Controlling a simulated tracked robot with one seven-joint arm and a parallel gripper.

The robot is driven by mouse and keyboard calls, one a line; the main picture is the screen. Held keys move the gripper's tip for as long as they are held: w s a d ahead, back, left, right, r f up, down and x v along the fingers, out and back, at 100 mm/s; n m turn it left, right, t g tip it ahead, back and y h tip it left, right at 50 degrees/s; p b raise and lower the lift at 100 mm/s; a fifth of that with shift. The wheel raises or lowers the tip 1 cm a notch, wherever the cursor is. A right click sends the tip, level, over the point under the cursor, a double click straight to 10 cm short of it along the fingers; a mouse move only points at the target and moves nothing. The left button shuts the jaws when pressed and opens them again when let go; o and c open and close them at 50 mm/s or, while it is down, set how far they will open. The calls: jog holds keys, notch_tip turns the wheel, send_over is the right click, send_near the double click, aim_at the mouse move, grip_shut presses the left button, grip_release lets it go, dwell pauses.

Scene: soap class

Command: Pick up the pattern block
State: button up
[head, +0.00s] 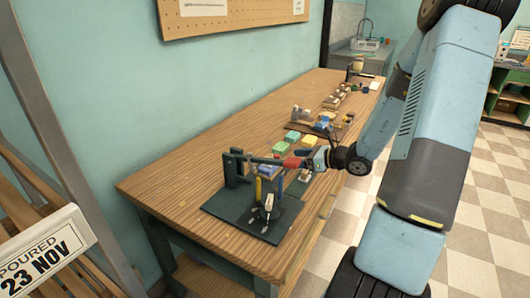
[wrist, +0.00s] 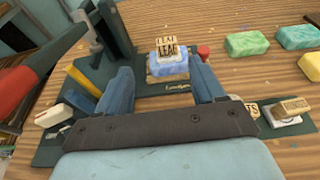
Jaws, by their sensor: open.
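The pattern block (wrist: 167,46) is a small pale wooden block with "LEAF" lettering. In the wrist view it rests on a blue soap bar (wrist: 166,68), on a dark green base (wrist: 120,72). My gripper (wrist: 160,72) is open, its two blue fingers apart on the near side of the soap and block, nothing between them that I can see as held. In the head view my gripper (head: 320,158) is over the table beside a red-handled lever; the block is too small to make out there.
The lever's red handle (wrist: 22,78) is close on the left in the wrist view, with a dark upright (wrist: 110,30) behind. Green soap (wrist: 246,44) and other bars lie right. Another wooden block (wrist: 293,106) sits at lower right. The wooden table (head: 180,178) stands against the wall.

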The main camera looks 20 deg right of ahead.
aim_at(269, 156)
jog(key=x, duration=0.6)
jog(key=w+d+x, duration=0.1)
jog(key=x, duration=0.2)
jog(key=shift+f+x, duration=0.1)
jog(key=shift+x, duration=1.2)
jog(key=shift+f+x, duration=0.15)
jog(key=shift+x, duration=1.15)
jog(key=shift+s, duration=0.1)
jog(key=c, duration=1.1)
jog(key=shift+c, duration=0.2)
jog(key=shift+r, duration=0.15)
